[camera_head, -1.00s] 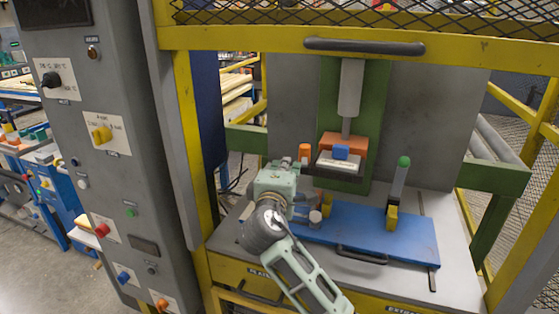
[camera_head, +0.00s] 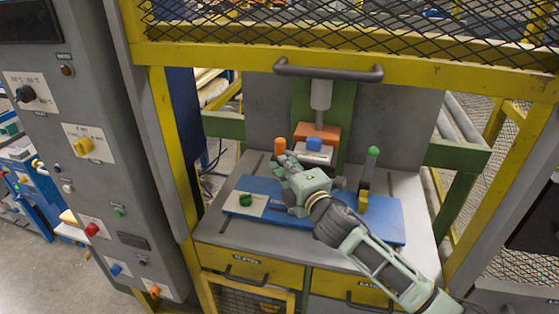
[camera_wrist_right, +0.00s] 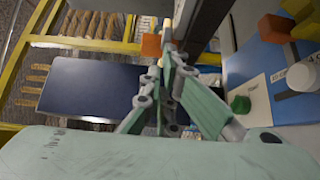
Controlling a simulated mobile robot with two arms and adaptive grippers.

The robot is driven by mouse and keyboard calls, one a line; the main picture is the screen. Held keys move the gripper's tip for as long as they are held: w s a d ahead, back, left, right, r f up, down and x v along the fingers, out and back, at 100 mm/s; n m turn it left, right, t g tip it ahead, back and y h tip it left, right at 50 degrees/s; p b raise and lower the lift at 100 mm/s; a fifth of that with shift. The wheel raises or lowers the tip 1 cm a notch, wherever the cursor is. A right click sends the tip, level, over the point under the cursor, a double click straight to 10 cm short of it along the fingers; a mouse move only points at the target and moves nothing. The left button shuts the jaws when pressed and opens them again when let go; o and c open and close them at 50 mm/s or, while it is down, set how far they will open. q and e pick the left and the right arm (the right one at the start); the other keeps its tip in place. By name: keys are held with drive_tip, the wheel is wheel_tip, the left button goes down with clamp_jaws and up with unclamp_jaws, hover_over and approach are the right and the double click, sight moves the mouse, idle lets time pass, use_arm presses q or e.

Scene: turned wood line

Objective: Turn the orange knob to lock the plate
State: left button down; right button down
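The orange knob (camera_head: 279,146) stands upright at the back left of the blue plate (camera_head: 386,226), left of the press head. An orange piece (camera_wrist_right: 151,45), likely the same knob, shows in the right wrist view beside my fingertips. My right gripper (camera_head: 288,160) reaches in from the lower right, with its tips close to the knob. In the wrist view its fingers (camera_wrist_right: 166,48) converge and look shut, with nothing clearly between them. I cannot tell whether they touch the knob. The gripper and wrist hide the plate's middle. My left gripper is out of view.
A green knob (camera_head: 246,199) sits on a pale label at the plate's left. A green-topped lever (camera_head: 372,160) with a yellow block stands at the right. The press head (camera_head: 316,150) hangs behind the gripper. A grey control panel (camera_head: 80,180) stands at the left.

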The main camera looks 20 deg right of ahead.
drive_tip(key=shift+s+d, duration=0.1)
drive_tip(key=shift+d, duration=0.35)
idle(0.3)
